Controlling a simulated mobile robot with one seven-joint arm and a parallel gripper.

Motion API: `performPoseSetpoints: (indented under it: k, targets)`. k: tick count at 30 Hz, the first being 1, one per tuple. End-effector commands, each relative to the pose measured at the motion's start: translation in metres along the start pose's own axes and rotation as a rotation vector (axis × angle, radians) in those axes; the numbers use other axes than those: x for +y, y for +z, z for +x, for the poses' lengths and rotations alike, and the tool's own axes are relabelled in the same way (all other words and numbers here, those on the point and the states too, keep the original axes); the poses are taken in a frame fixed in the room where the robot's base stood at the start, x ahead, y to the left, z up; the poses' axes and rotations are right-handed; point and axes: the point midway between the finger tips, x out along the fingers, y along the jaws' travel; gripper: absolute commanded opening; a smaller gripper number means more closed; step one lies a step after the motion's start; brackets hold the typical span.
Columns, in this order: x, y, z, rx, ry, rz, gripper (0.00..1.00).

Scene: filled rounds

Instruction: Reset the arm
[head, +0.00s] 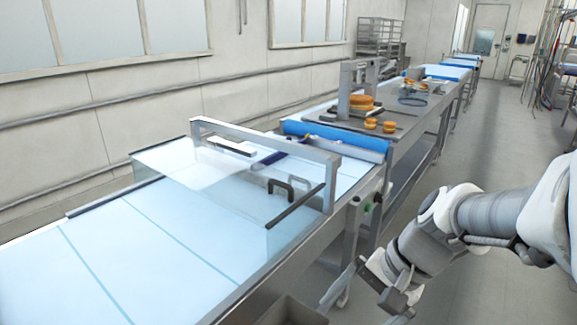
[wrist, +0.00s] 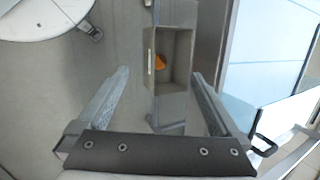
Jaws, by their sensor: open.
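My gripper (head: 362,298) hangs at the lower right of the head view, beside the near side of the conveyor line. In the wrist view its two fingers stand wide apart with nothing between them (wrist: 158,88). My arm reaches in from the right edge of the head view, bent, with the gripper pointing down. Below the fingers, in the wrist view, is a grey open bin (wrist: 182,103) with a small orange piece (wrist: 160,62) inside. The bin's rim also shows at the bottom of the head view (head: 290,310); its inside is hidden there.
A light-blue conveyor (head: 115,250) with a clear guard under a grey frame (head: 265,139) runs along the left. Beyond it, a metal table (head: 408,130) carries orange-brown rounds (head: 371,124). Grey floor lies open on the right.

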Motion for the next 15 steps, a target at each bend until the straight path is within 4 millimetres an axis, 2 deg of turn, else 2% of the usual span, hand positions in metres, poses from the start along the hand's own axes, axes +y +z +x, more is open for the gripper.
performPoseSetpoints:
  k: [1, 3, 9, 15]
  targets:
    - [-0.006, 0.009, -0.017, 0.055, 0.023, -0.096, 1.0]
    - [-0.01, 0.016, -0.033, 0.127, 0.056, -0.215, 1.0]
    - [0.0, 0.033, -0.081, 0.312, 0.16, -0.484, 1.0]
    - [0.007, 0.042, -0.117, 0.464, 0.241, -0.684, 1.0]
